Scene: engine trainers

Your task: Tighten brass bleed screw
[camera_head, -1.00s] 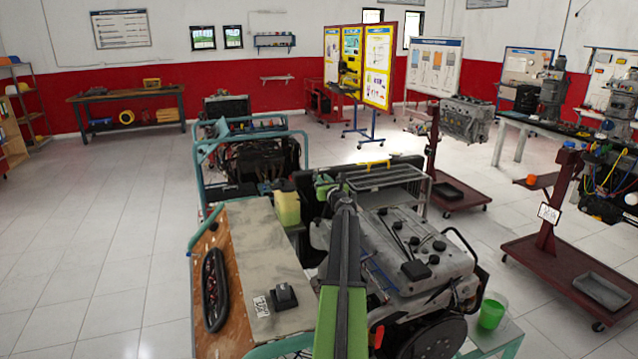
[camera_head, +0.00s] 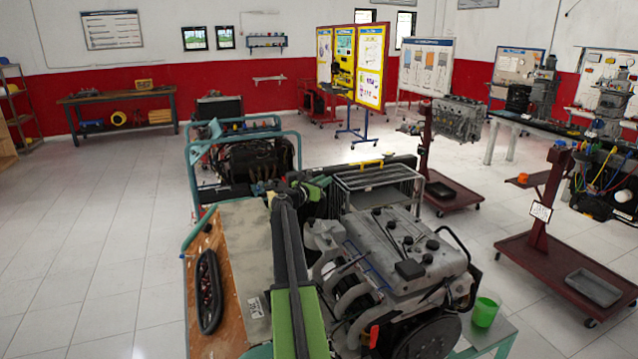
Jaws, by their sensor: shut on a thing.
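My arm, black with a green link, reaches from the bottom edge up over the gap between the wooden board and the grey engine (camera_head: 400,250). Its far end bends right, and my gripper (camera_head: 323,189), with green and dark parts, is small at the dark radiator (camera_head: 395,170) behind the engine. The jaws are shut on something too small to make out. I cannot pick out the brass bleed screw; it is too small or hidden by the arm and gripper.
A wire rack (camera_head: 375,184) stands behind the engine. A green cup (camera_head: 485,310) is at its right. A red engine stand (camera_head: 555,245) is farther right. The tiled floor at left is clear.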

